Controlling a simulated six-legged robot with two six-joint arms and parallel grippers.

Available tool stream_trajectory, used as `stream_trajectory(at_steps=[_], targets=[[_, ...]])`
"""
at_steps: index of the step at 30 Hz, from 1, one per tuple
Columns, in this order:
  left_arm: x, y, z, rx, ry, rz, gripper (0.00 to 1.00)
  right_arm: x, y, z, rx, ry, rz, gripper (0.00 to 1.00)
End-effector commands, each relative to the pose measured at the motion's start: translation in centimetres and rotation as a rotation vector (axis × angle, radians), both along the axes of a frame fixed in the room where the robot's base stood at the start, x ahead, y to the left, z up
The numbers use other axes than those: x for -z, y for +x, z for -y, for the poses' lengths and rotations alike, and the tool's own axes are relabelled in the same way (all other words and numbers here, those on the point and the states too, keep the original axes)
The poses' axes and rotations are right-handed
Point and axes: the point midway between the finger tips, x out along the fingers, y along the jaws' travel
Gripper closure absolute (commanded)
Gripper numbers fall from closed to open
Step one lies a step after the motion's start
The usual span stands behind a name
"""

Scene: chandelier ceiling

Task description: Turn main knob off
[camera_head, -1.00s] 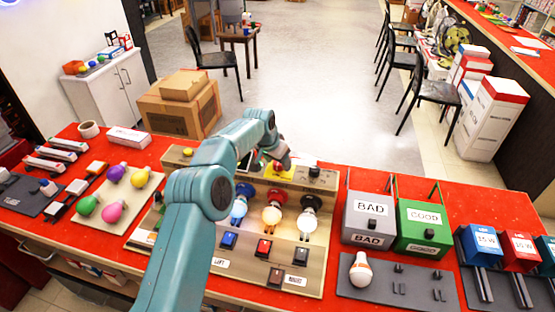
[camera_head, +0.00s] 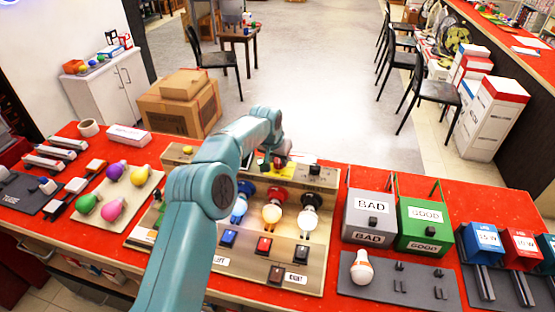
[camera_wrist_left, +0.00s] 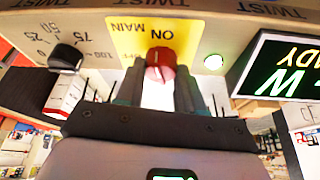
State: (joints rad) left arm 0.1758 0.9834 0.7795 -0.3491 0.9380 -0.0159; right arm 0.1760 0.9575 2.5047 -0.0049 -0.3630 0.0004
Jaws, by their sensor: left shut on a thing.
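The red main knob (camera_wrist_left: 160,64) sits on a yellow plate (camera_wrist_left: 125,42) marked MAIN and ON, upside down in the left wrist view. My left gripper (camera_wrist_left: 159,82) is shut on the knob, with one dark finger on each side of it. In the head view the left gripper (camera_head: 277,160) is at the back panel of the test board (camera_head: 312,255), and the knob is largely hidden by it. A round indicator (camera_wrist_left: 213,62) beside the plate glows pale green. My right gripper is not in view.
A black dial (camera_wrist_left: 66,57) and a lit green display (camera_wrist_left: 285,65) flank the knob. Lit bulbs (camera_head: 271,214) and several switches (camera_head: 264,245) are on the board below my arm. BAD (camera_head: 370,213) and GOOD (camera_head: 424,226) boxes stand to the right.

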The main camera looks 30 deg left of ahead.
Motion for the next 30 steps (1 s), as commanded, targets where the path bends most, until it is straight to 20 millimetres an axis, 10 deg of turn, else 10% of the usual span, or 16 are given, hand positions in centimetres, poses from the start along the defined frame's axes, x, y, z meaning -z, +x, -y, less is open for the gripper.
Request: stream_trajectory(at_steps=[30], targets=[[-0.2, 0.3, 0.4, -0.781, -0.002, 0.001, 0.93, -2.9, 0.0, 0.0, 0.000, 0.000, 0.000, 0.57]])
